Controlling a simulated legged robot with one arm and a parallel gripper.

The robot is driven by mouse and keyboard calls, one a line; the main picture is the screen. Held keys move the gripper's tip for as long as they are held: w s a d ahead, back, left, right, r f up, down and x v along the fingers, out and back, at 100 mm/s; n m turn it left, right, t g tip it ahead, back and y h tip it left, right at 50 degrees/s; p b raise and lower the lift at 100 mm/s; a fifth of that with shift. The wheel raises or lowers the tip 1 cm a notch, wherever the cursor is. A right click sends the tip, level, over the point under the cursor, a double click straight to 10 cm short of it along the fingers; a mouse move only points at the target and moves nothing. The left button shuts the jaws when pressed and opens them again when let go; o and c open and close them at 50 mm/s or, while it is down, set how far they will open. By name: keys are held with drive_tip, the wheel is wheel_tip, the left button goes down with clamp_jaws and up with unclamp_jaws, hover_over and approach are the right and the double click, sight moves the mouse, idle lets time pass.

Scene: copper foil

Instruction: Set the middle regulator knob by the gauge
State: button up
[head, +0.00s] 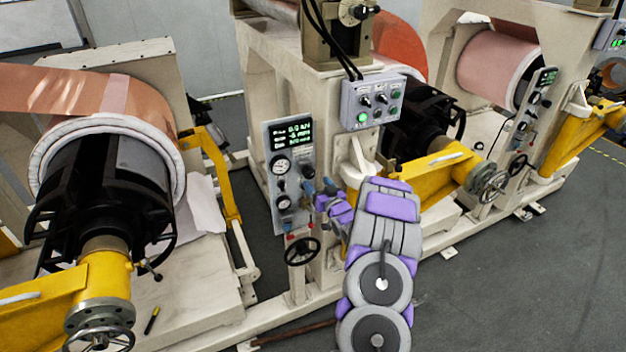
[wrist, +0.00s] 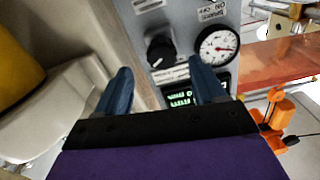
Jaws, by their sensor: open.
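The grey regulator panel (head: 268,140) stands on the middle machine's frame in the head view. It carries a lit display (head: 292,132), an upper gauge (head: 281,165) and a lower gauge (head: 284,202). In the wrist view a black knob (wrist: 160,49) sits beside a white round gauge (wrist: 217,46) with a red needle; the display (wrist: 181,97) is below them. My gripper (head: 316,193) is at the panel's right side. In the wrist view my gripper (wrist: 161,72) is open and empty, its blue fingers on either side of the knob's line. Contact cannot be told.
A control box (head: 373,102) with a green light is above and right of the panel. A black handwheel (head: 302,251) sits below it. A yellow arm (head: 440,170) juts out at the right. The floor (head: 500,270) at the right is clear.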

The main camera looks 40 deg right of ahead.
drive_tip(key=v, duration=1.1)
drive_tip(key=shift+d+f, duration=0.1)
drive_tip(key=shift+f, duration=0.05)
drive_tip(key=w+a+n+g+y+b, duration=0.1)
drive_tip(key=w+a+n+g+b, duration=0.15)
drive_tip(key=a+g, duration=0.3)
drive_tip(key=s+a+r+g+b, duration=0.1)
drive_tip(key=s+a+r+g, duration=0.1)
drive_tip(key=a, duration=0.3)
drive_tip(key=s+a+r+g, duration=0.2)
drive_tip(key=s+a, duration=0.1)
drive_tip(key=a, duration=0.3)
drive_tip(key=s+a+r+g+y+b, duration=0.1)
drive_tip(key=s+a+g, duration=0.2)
drive_tip(key=s+a, duration=0.4)
drive_tip(key=s+a+r+n+g+y+b, duration=0.1)
drive_tip(key=s+a+r+g, duration=0.1)
drive_tip(key=s+a, duration=0.6)
drive_tip(key=s+a+r+g+y+b, duration=0.1)
drive_tip(key=s+a+g, duration=0.3)
drive_tip(key=s, duration=1.4)
drive_tip(key=a+r, duration=0.1)
drive_tip(key=a, duration=0.2)
drive_tip(key=shift+a+n+g, duration=0.35)
drive_tip(key=shift+a, duration=0.05)
